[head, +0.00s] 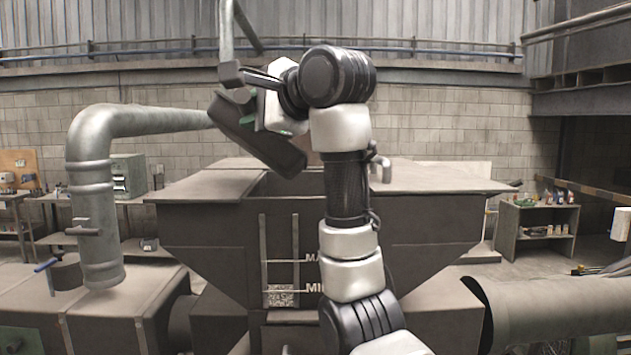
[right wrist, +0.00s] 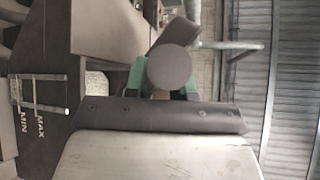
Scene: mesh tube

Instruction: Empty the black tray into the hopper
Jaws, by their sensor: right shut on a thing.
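The black tray (head: 262,140) is held in the air over the hopper's top in the head view, steeply tilted with its lower end toward the right. The inside of the tray is hidden. My right gripper (head: 250,115) is shut on it. In the right wrist view, the green fingers (right wrist: 164,80) stand either side of a round dark end, with a dark slab of the tray (right wrist: 176,33) beyond. The grey hopper (head: 215,230) is below, with MAX and MIN marks on its front; its opening is partly hidden by my right arm. My left gripper is out of view.
A thick bent pipe (head: 92,190) stands left of the hopper. A large horizontal duct (head: 555,305) lies at the right. Shelves with small items (head: 537,230) are at the far right, and a bench (head: 25,210) is at the far left.

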